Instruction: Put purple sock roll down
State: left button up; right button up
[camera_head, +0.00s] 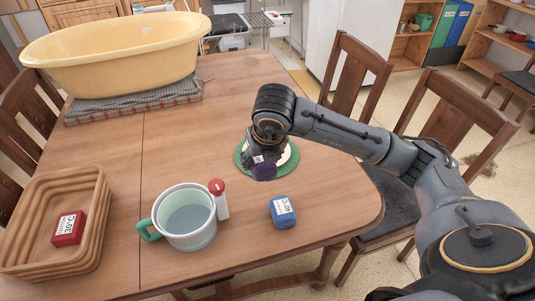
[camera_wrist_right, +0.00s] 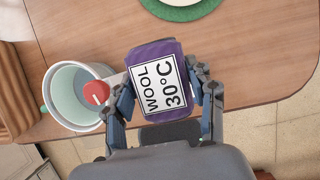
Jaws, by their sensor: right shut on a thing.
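The purple sock roll (camera_head: 264,172) has a white label that reads "WOOL 30°C" in the wrist view (camera_wrist_right: 160,85). My right gripper (camera_head: 262,158) is shut on it, with one finger on each side in the wrist view. In the head view the roll appears in front of the near left part of a round green mat (camera_head: 240,160) with a pale centre. In the wrist view the mat (camera_wrist_right: 183,12) lies beyond the roll, clear of it. I cannot tell how high the roll is. My left gripper is not in view.
A blue labelled roll (camera_head: 284,212) lies near the table's front edge. A mug with a green handle (camera_head: 184,230) stands left of it, beside a red-topped white object (camera_head: 219,198). A basket (camera_head: 95,235) holds a red roll (camera_head: 68,229). A yellow tub (camera_head: 115,55) stands behind. Chairs flank the table.

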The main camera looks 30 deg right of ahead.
jog(key=w+d+f+p, duration=0.1)
jog(key=w+d+f, duration=0.2)
jog(key=f, duration=0.1)
jog(key=w+d+f+p, duration=0.2)
jog(key=w+d+f, duration=0.1)
jog(key=d+f, duration=0.1)
jog(key=w+d+f+p, duration=0.1)
jog(key=w+d+f, duration=0.2)
jog(key=f, duration=0.2)
jog(key=shift+w+d, duration=0.2)
jog(key=shift+f+b, duration=0.3)
jog(key=shift+f, duration=0.1)
jog(key=o, duration=1.2)
jog(key=shift+o, duration=0.2)
jog(key=shift+r, duration=0.1)
